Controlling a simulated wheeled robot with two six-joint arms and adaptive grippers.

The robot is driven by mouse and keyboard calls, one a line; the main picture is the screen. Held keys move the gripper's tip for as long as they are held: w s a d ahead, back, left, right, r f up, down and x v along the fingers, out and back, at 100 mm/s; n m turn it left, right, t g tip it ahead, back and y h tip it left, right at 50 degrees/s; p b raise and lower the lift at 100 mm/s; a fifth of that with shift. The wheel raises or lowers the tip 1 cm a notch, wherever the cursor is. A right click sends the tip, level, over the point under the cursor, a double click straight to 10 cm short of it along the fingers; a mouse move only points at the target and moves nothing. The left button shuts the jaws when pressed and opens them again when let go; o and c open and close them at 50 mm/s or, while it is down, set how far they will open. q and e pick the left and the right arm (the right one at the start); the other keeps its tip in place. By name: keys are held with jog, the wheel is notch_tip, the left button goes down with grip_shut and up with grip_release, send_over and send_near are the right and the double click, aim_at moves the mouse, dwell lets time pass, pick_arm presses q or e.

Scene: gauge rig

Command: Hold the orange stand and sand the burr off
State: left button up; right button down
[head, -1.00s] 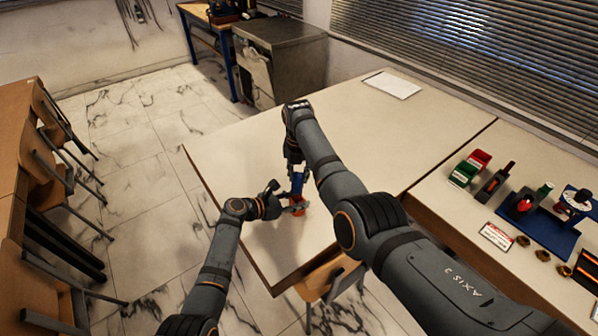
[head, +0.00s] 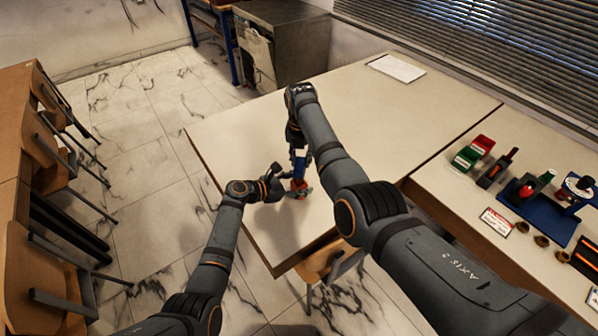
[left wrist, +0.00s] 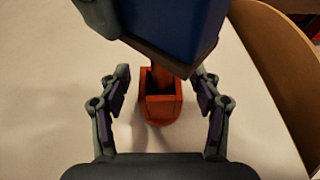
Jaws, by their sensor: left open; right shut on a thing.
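The orange stand (head: 298,186) is upright on the table near its front left corner; it also shows in the left wrist view (left wrist: 160,112) as a small open-topped orange block. My left gripper (head: 284,184) is open, with its fingers on either side of the stand and a gap on both sides in the left wrist view (left wrist: 161,85). My right gripper (head: 297,146) is shut on a blue tool (head: 299,164) above the stand. The blue tool (left wrist: 172,25) hides part of the stand's top in the left wrist view. I cannot make out the burr.
The table (head: 250,130) is clear around the stand except for a white sheet (head: 397,67) at the back. Its front edge is close by. A second table on the right holds red and green bins (head: 473,152), a blue board (head: 545,215) and small parts.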

pick_arm(q)
jog(key=v, duration=0.8)
jog(key=shift+s, duration=0.1)
pick_arm(e)
jog(key=shift+s+f, duration=0.15)
jog(key=shift+f, duration=0.1)
pick_arm(q)
jog(key=shift+d, duration=0.1)
jog(key=x, duration=0.7)
jog(key=shift+w+d+f, duration=0.15)
jog(key=shift+w+d, duration=0.05)
jog(key=shift+w, duration=0.05)
jog(key=shift+w+d+f, duration=0.1)
jog(key=shift+d+f, duration=0.05)
jog(key=shift+d, duration=0.05)
pick_arm(e)
jog(key=shift+w, duration=0.3)
pick_arm(q)
jog(key=shift+a, duration=0.1)
pick_arm(e)
jog(key=shift+w+r, duration=0.1)
jog(key=shift+w, duration=0.25)
jog(key=shift+w+d, duration=0.1)
